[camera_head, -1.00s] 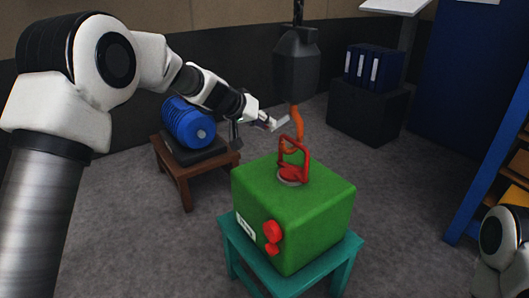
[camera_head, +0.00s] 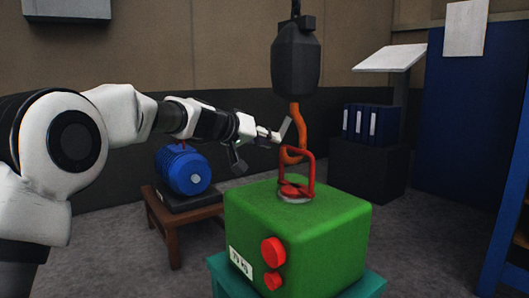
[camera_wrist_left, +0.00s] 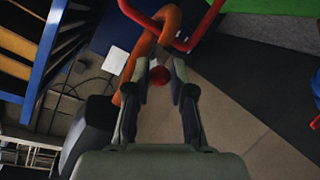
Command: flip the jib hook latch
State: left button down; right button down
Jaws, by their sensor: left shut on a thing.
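The orange jib hook (camera_head: 297,121) hangs below a dark grey block (camera_head: 296,62). Its lower bend meets the red lifting loop (camera_head: 308,166) on top of the green casting (camera_head: 300,225). The latch appears as a pale grey flat piece (camera_head: 286,129) tilted at the left side of the hook. My left gripper (camera_head: 272,137) is at the latch, left of the hook. In the left wrist view its fingers (camera_wrist_left: 163,80) are closed around a small red knob (camera_wrist_left: 160,76), with the orange hook (camera_wrist_left: 147,45) just beyond. My right gripper is out of view.
The casting stands on a teal stool (camera_head: 367,287). A blue motor (camera_head: 183,170) sits on a brown wooden table (camera_head: 174,227) behind my left arm. Blue binders (camera_head: 360,123) stand on a dark box at the back right. Grey floor is open right of the casting.

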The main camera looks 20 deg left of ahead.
pick_arm(q)
jog(key=shift+w+d+f+b, duration=0.2)
jog(key=shift+f+b, duration=0.15)
jog(key=shift+f, duration=0.2)
jog(key=shift+w+d+f+b, duration=0.2)
jog(key=shift+f+b, duration=0.1)
jog(key=shift+f, duration=0.25)
jog(key=c, duration=1.1)
grip_release()
jog(key=shift+f, duration=0.1)
jog(key=shift+o, duration=0.4)
jog(key=shift+w+f, duration=0.2)
jog(key=shift+w, duration=0.1)
jog(key=v, duration=1.2)
jog(key=shift+r, duration=0.35)
jog(key=shift+s, duration=0.1)
